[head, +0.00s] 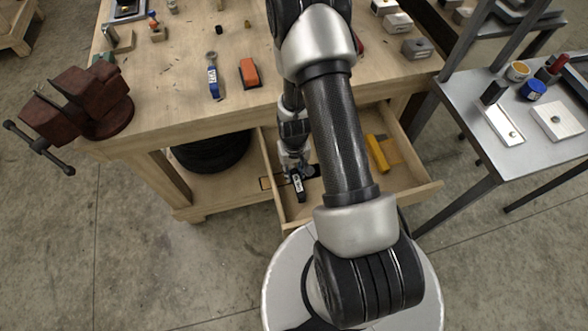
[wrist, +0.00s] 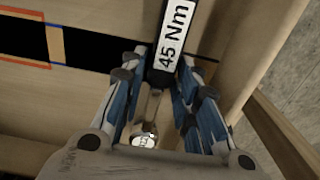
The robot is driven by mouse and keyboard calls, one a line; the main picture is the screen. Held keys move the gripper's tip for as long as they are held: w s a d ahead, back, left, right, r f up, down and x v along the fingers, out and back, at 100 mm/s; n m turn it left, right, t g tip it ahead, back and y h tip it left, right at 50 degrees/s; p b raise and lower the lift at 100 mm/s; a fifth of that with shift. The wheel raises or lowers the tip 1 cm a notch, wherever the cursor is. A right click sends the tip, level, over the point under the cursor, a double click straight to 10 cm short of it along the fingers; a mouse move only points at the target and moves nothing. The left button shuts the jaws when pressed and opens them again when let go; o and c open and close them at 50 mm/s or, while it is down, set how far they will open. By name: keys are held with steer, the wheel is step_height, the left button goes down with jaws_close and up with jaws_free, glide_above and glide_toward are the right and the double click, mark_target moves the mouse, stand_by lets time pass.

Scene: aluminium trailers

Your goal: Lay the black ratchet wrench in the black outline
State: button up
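The black ratchet wrench (head: 299,188) has a white label and shows at the front of the open drawer in the head view. In the wrist view its black handle (wrist: 163,79) carries a "45 Nm" label, and its metal head (wrist: 143,138) lies near my palm. My gripper (head: 297,166) is low in the drawer. Its fingers (wrist: 163,62) are closed in on both sides of the handle. A black marking (wrist: 92,53) on the drawer floor runs across behind the wrench, which hides part of it. I cannot tell whether the wrench touches the floor.
Orange and blue lines (wrist: 50,52) mark the floor beside the black marking. A yellow object (head: 377,154) lies at the drawer's right. The drawer walls (head: 416,193) stand close around my gripper. The workbench top (head: 180,95) overhangs behind and holds several tools.

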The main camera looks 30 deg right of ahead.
steer(key=o, duration=0.3)
step_height(320, 180, up, 12)
stand_by(0.7)
